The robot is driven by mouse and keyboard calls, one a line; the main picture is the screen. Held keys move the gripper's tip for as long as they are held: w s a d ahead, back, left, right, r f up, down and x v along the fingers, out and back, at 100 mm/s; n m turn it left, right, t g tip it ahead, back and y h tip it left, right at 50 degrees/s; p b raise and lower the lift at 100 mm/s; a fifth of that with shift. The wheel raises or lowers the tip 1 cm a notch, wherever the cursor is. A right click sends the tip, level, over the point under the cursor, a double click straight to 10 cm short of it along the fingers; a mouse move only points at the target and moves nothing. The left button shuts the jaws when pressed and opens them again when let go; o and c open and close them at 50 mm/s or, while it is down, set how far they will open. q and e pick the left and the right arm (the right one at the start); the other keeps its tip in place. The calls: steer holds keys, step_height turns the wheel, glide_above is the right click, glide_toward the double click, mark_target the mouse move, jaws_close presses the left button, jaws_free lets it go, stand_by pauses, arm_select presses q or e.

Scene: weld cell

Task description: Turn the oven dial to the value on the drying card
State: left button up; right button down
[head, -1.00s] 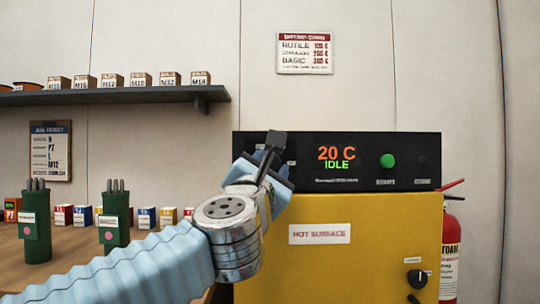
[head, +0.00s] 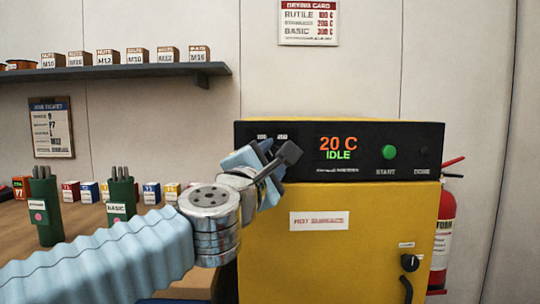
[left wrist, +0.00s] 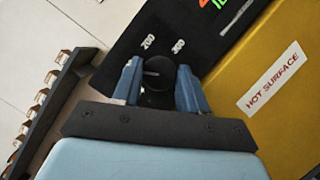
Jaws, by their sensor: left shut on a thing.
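The oven's black control panel (head: 408,134) shows "20 C IDLE" on its display (head: 338,147). My left gripper (head: 268,165) is at the panel's left end and hides the dial in the head view. In the left wrist view, the round black dial (left wrist: 158,73) sits between the two blue fingers, which are shut on it. The labels 200 and 300 show beyond it; I cannot read its pointer surely. The drying card (head: 309,22) on the wall lists rutile 100 C, a middle line 200 C and basic 300 C. My right gripper is not in view.
The yellow oven door (head: 340,255) has a hot surface label and a black latch knob (head: 410,263). A green start button (head: 389,152) is right of the display. A red extinguisher (head: 443,235) stands at right. Green electrode holders, one marked basic (head: 121,195), stand at left.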

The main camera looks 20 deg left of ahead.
arm_select(q)
steer(key=o, duration=1)
steer(key=d+v, duration=0.1)
steer(key=v, duration=1.2)
steer(key=shift+s+a, duration=0.4)
steer(key=shift+a, duration=0.05)
steer(key=shift+f, duration=0.1)
